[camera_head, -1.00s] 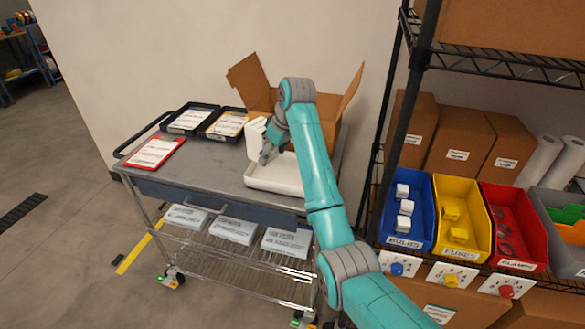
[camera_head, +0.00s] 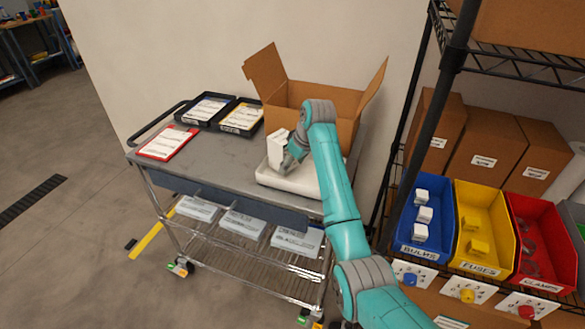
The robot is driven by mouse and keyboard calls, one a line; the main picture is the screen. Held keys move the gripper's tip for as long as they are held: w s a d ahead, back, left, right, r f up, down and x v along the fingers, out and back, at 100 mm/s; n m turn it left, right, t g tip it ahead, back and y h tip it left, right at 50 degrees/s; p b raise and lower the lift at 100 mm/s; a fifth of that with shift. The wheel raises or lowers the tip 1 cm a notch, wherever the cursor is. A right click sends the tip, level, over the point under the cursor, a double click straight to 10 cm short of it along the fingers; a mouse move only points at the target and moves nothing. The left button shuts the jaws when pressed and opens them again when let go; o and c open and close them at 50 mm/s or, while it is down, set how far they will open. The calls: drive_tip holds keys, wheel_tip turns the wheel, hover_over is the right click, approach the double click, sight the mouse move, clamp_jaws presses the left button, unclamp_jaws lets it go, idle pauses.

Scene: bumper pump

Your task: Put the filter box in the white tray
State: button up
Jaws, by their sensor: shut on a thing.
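The filter box (camera_head: 277,148) is a white box held upright, slightly tilted, at the left part of the white tray. My gripper (camera_head: 285,161) is shut on it from the right side; the fingers are small and partly hidden by the arm. The white tray (camera_head: 300,185) lies on the cart top at its right end, in front of an open cardboard box. The filter box is over the tray; I cannot tell whether its bottom touches the tray floor.
The open cardboard box (camera_head: 330,105) stands behind the tray. Two black trays with papers (camera_head: 208,108) and a red clipboard (camera_head: 167,143) lie at the cart's left. The cart's middle (camera_head: 222,155) is clear. A shelf with blue (camera_head: 402,228), yellow and red bins stands right.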

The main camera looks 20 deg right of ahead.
drive_tip(key=shift+f, duration=0.8)
drive_tip(key=o, duration=1.5)
drive_tip(key=shift+f, duration=0.1)
drive_tip(key=shift+o, duration=0.2)
drive_tip(key=v, duration=1.2)
